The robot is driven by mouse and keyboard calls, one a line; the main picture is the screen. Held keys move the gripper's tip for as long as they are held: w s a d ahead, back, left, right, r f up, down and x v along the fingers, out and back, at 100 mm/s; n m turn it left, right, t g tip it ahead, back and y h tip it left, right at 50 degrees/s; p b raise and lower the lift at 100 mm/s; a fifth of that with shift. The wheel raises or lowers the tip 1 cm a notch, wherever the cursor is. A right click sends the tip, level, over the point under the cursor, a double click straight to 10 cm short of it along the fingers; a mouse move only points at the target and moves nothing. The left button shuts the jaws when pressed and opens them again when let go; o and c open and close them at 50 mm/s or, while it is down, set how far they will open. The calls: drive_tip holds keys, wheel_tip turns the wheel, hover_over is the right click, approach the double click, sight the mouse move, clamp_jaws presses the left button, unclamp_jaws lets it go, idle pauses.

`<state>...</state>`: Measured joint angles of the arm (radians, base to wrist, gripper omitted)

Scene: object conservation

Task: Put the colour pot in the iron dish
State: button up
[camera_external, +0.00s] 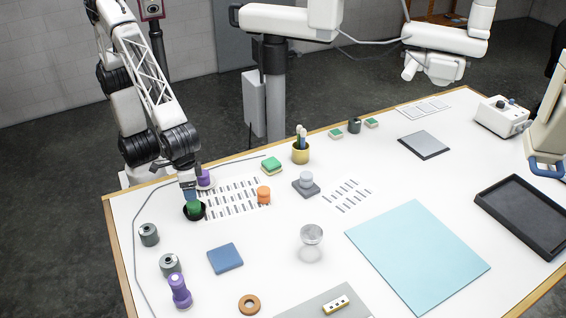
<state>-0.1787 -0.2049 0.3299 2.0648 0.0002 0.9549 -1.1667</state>
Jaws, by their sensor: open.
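A small green pot (194,206), which looks like the colour pot, sits inside a round black dish (187,215), which looks like the iron dish, at the left of the table. My gripper (189,197) points down right over the green pot, with its fingers open. The fingertips are at or just above the top of the pot; whether they touch it is too small to tell. The arm's end partly covers the dish's far side.
A purple pot (204,177) stands close behind my gripper. An orange pot (263,195) stands on a printed sheet (232,208) to the right. Grey cylinders (149,235) and a blue square (225,258) lie nearer the front. The table's left edge is close.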

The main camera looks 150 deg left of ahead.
sight(192, 203)
drive_tip(key=shift+r, duration=2.15)
drive_tip(key=s+d+m+t, duration=0.1)
drive_tip(key=s+d+m, duration=0.2)
drive_tip(key=s+m, duration=0.2)
drive_tip(key=s+d+m, duration=0.4)
drive_tip(key=s+m, duration=0.1)
drive_tip(key=s, duration=0.7)
drive_tip(key=s+d+r+m+t, duration=0.1)
drive_tip(key=s+d+m, duration=0.2)
drive_tip(key=s+m, duration=0.2)
drive_tip(key=s, duration=0.3)
drive_tip(key=shift+s+d+m+t, duration=0.15)
drive_tip(key=shift+s+m+t, duration=0.05)
drive_tip(key=shift+m+t, duration=0.1)
